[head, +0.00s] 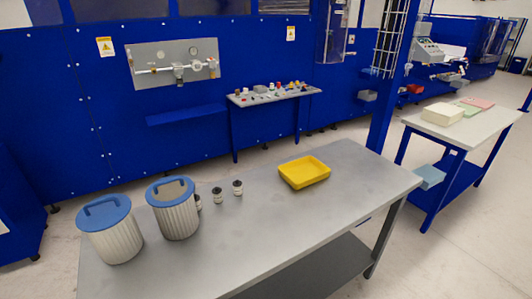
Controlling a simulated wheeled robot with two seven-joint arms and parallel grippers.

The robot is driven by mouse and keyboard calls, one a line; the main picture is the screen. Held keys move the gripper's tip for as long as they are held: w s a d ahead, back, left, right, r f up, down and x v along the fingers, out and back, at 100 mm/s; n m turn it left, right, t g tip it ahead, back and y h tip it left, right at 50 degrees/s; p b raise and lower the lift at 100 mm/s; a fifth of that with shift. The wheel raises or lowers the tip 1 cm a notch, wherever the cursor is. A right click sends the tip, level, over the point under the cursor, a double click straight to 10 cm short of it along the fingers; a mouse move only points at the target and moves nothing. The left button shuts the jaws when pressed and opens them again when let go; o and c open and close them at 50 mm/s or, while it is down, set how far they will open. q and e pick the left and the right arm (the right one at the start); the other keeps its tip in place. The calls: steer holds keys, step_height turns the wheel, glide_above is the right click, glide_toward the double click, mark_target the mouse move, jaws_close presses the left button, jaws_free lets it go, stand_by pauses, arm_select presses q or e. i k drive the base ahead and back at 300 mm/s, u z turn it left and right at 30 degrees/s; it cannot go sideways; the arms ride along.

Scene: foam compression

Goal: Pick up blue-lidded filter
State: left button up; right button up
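Two ribbed, pale grey cylindrical filters stand upright at the left end of the grey table. The left filter (112,242) has a full blue lid (96,218) with a blue handle on top. The right filter (177,219) has a blue rim (152,196) and a blue handle, with a greyish surface inside the rim. The two stand close together, with a narrow gap or slight overlap in this view. Neither of my grippers shows in the head view.
Several small dark-and-silver cylinders (237,188) stand right of the filters. A yellow tray (304,180) sits further right on the grey table (262,232); bare tabletop lies in front. A second table (484,121) at right holds pale stacks (442,114). Blue machinery stands behind.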

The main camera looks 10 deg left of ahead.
mark_target(109, 222)
steer(key=u, duration=1.5)
